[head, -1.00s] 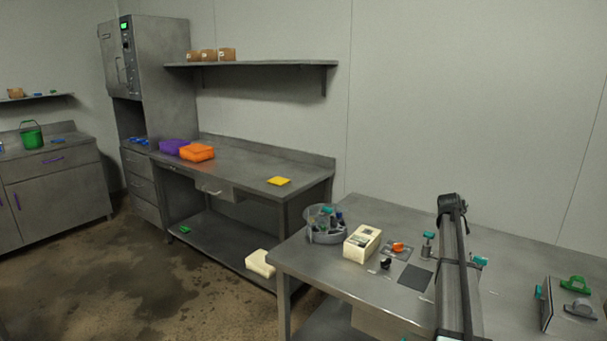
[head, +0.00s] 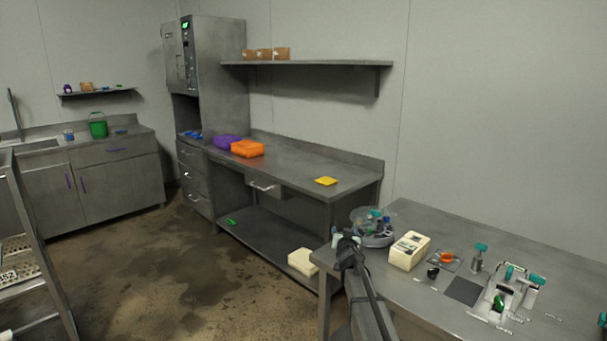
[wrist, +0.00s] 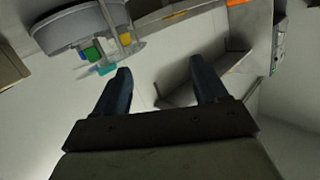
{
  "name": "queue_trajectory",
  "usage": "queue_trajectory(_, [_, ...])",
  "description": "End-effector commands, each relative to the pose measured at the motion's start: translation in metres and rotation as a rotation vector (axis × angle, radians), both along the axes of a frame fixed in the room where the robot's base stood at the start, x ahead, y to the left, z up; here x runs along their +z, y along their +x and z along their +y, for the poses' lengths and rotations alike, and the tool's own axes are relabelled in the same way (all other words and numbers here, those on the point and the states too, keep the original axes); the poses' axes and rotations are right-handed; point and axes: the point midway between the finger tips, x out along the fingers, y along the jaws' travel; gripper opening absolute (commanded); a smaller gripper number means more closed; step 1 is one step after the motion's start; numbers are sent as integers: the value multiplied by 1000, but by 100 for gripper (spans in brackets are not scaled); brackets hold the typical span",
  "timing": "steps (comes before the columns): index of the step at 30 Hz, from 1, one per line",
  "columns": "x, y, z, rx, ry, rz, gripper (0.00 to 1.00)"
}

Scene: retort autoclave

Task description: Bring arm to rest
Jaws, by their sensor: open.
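My gripper (wrist: 160,68) shows in the wrist view with its two dark fingers spread apart and nothing between them. My arm (head: 365,295) rises at the bottom of the head view, in front of the near left corner of the right-hand table (head: 410,296). I cannot make out the gripper's fingers in the head view. In the wrist view, a grey round tub (wrist: 75,28) with coloured items lies beyond the left finger, apart from it. The same tub (head: 372,238) stands on the right-hand table in the head view.
A cream box (head: 409,251), a dark square pad (head: 463,291) and several teal-handled fittings share the right-hand table. Open floor lies left; a rack (head: 42,250) stands at far left.

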Motion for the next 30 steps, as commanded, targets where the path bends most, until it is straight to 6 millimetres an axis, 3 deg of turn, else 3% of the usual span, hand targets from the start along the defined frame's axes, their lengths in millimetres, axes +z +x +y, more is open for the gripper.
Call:
queue_trajectory(1, [-4,-6,26,30,37,-9,72])
queue_trajectory(6, [-20,-24,92,104,163,-23,72])
queue_trajectory(9, [-40,-39,118,128,219,-3,72])
queue_trajectory(11, [-57,-49,124,125,234,22,72])
queue_trajectory(14, [-87,-63,122,103,235,72,72])
queue_trajectory(20, [-158,-100,95,30,188,208,72])
queue_trajectory(26, [-247,-161,57,-55,111,414,72])
queue_trajectory(30, [-308,-217,31,-101,55,582,72])
